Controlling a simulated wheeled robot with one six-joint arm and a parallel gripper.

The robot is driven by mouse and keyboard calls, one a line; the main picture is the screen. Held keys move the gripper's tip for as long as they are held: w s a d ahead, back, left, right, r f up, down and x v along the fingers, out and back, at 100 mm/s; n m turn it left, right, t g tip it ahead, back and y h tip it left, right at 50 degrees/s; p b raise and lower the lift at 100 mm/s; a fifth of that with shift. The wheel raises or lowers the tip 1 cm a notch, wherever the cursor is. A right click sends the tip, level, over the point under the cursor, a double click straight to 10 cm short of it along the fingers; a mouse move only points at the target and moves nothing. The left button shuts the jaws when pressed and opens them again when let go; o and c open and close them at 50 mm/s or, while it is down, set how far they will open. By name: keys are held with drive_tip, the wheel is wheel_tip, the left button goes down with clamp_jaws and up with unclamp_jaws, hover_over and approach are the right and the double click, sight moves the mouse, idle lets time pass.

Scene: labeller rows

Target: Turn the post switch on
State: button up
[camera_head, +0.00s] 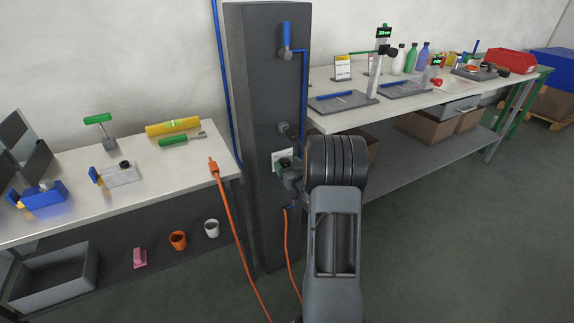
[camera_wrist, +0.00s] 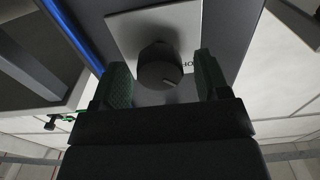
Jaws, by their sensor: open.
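The post (camera_head: 262,130) is a tall dark grey column between two benches. The post switch (camera_wrist: 158,66) is a dark round knob on a pale square plate (camera_wrist: 128,27) on the post's face. My gripper (camera_wrist: 162,82) is open, with one green-padded finger on each side of the knob. A gap shows between the knob and each finger. Lettering on the plate is partly hidden by the knob and the right finger. In the head view my arm hides the post's lower right side.
A blue-handled valve (camera_head: 286,40) with blue pipe sits high on the post, and a small grey box (camera_head: 284,127) is above the plate. An orange cable (camera_head: 229,205) hangs beside the post. The left bench (camera_head: 75,190) and right bench (camera_head: 345,118) flank it closely.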

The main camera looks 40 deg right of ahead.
drive_tip(key=shift+w, duration=0.5)
drive_tip(key=shift+c, duration=0.3)
